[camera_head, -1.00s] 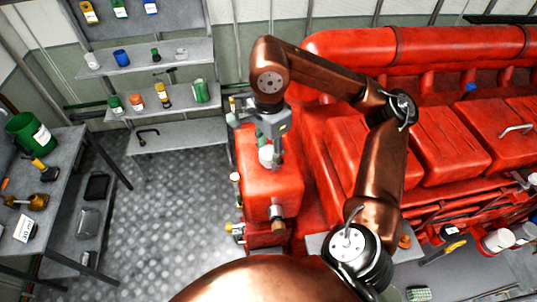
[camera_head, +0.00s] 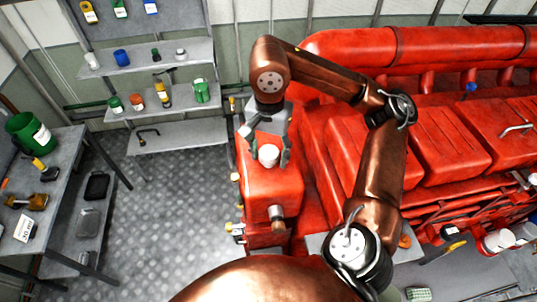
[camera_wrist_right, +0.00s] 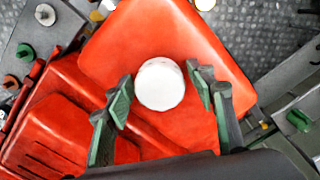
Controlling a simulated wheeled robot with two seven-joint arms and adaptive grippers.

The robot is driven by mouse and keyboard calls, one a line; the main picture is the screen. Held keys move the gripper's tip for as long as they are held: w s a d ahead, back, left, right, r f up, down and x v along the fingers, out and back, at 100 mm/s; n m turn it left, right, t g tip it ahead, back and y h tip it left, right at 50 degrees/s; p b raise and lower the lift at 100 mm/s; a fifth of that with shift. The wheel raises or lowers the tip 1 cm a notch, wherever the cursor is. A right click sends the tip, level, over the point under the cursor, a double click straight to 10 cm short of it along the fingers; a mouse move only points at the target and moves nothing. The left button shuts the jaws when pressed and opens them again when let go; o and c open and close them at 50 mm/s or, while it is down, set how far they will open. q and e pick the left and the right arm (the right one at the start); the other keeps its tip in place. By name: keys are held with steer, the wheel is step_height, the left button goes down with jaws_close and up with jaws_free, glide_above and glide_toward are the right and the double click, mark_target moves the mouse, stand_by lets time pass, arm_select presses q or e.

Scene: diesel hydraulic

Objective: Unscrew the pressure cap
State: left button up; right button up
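The pressure cap (camera_head: 268,153) is a white round cap on top of the red tank (camera_head: 270,192) at the left end of the engine. My right gripper (camera_head: 268,160) is over the tank, with its fingers spread on either side of the cap. In the right wrist view the cap (camera_wrist_right: 160,84) lies between the green-padded fingertips of the open gripper (camera_wrist_right: 160,88), with gaps on both sides. I cannot tell how high the fingertips are above the tank top. My left gripper is not in view.
The red engine (camera_head: 440,130) fills the right side. Shelves (camera_head: 165,103) with cans and bottles stand at the back left, and a grey table (camera_head: 60,190) is at the left. The metal floor (camera_head: 170,220) between table and tank is clear.

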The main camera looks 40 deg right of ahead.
steer(key=m, duration=0.5)
steer(key=shift+m, duration=0.4)
steer(key=m, duration=1.2)
steer(key=shift+m, duration=0.4)
steer(key=m, duration=0.6)
steer(key=shift+m, duration=0.4)
steer(key=shift+c, duration=0.4)
